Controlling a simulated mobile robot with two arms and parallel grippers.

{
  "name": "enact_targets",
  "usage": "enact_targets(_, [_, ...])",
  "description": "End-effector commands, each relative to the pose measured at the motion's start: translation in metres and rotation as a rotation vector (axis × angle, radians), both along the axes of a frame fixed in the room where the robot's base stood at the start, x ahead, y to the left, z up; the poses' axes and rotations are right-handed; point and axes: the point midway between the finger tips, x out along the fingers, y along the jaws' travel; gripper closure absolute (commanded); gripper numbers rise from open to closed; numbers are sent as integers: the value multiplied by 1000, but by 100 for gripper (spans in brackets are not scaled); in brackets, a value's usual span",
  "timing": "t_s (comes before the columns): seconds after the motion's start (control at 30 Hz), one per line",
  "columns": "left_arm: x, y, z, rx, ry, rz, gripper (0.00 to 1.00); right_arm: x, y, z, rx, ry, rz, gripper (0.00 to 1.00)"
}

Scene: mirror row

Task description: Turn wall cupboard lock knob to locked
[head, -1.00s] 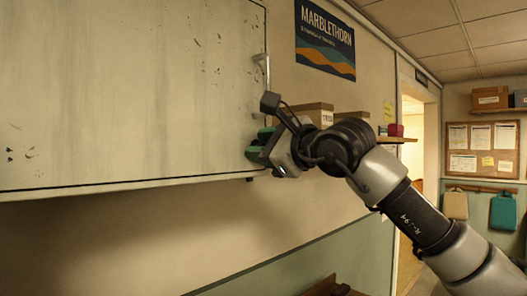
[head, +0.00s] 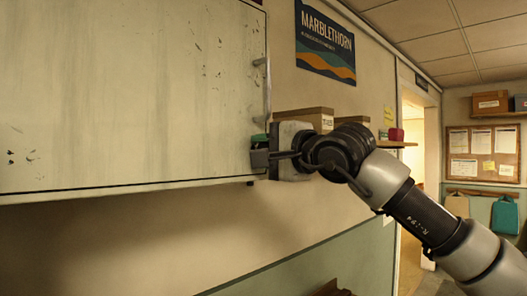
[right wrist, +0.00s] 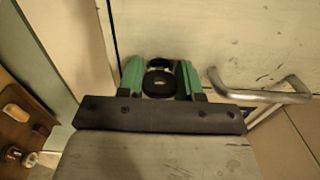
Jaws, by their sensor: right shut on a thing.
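The wall cupboard (head: 130,95) has a pale, scuffed door that fills the left of the head view. Its lock knob (right wrist: 159,84) is black and sits near the door's edge, beside the metal handle (right wrist: 262,96). My right gripper (head: 259,150) is at the lower right corner of the door. In the right wrist view its green fingers stand on both sides of the knob, shut on it. The gripper hides the knob in the head view. I cannot tell from any mark whether the knob stands at locked. My left gripper is not in view.
The handle (head: 267,88) stands out from the door just above my right gripper. Boxes (head: 304,117) sit on a wall shelf (head: 397,144) behind my right arm. The wall below the cupboard is clear.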

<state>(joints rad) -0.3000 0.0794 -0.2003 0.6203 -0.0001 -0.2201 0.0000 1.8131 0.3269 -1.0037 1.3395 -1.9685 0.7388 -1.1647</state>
Motion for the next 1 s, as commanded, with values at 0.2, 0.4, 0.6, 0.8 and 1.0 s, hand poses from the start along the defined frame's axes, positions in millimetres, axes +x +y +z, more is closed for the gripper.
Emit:
enact_targets(0.2, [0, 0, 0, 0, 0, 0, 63, 0, 1, -1, -21, -20, 2, 89])
enact_targets(0.4, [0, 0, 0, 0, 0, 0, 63, 0, 1, -1, -25, -22, 2, 89])
enact_targets(0.6, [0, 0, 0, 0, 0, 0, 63, 0, 1, -1, -25, -22, 1, 60])
enact_targets(0.8, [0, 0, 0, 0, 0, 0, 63, 0, 1, -1, -23, -21, 1, 39])
enact_targets(1.0, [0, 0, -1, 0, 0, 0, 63, 0, 0, -1, -23, -21, 0, 39])
